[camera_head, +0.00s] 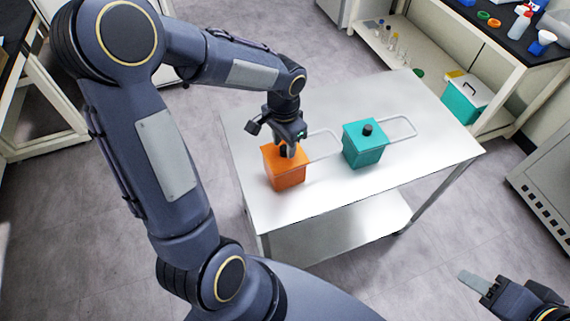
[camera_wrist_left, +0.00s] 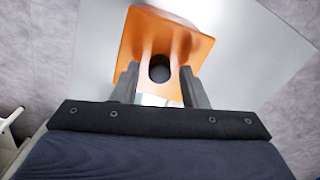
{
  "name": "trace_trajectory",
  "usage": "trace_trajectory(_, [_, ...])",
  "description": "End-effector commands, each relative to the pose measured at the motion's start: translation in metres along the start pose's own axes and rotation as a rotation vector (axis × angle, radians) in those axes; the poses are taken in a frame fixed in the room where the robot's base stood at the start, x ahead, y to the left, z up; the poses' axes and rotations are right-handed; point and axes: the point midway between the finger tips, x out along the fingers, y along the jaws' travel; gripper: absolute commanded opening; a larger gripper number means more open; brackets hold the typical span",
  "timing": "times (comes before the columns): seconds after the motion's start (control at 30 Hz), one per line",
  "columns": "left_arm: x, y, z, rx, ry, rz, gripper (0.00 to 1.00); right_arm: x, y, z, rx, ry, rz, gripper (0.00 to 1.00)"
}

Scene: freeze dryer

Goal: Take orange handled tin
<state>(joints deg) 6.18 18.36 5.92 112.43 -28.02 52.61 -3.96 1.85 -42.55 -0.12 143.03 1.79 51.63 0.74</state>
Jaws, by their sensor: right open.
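The orange handled tin (camera_head: 286,174) stands upright on the metal table, near its left side. It has a black knob on its lid and a wire loop handle extending to the right. My left gripper (camera_head: 287,149) points down right over the lid. In the left wrist view, the gripper's two fingers (camera_wrist_left: 160,88) are apart, on either side of the black knob (camera_wrist_left: 159,70) of the orange tin (camera_wrist_left: 148,32), with gaps showing. The fingers partly hide the knob in the head view. My right gripper (camera_head: 472,281) is at the lower right, away from the table, open and empty.
A teal tin (camera_head: 364,150) with a black knob and wire loop stands right of the orange one on the table (camera_head: 420,160). The table's front is bare. A shelf bench at upper right holds bottles and a teal box (camera_head: 465,101).

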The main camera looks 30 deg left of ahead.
Motion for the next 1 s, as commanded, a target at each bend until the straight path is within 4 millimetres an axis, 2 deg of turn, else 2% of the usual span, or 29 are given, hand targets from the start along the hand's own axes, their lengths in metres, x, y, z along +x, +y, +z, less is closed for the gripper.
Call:
trace_trajectory(0.03, [0.000,0.000,0.000,0.000,0.000,0.000,0.33,0.000,0.000,0.000,0.000,0.000,0.000,0.44])
trace_trajectory(0.3, [0.000,0.000,0.000,0.000,0.000,0.000,0.00,0.000,0.000,0.000,0.000,0.000,0.000,0.44])
trace_trajectory(0.77, [-0.002,0.000,-0.001,0.000,0.002,-0.001,0.00,0.000,0.000,0.000,0.000,0.000,0.000,0.44])
trace_trajectory(1.0, [-0.015,-0.001,-0.001,-0.001,0.004,-0.003,0.00,0.000,0.000,0.000,0.000,0.000,0.000,0.44])
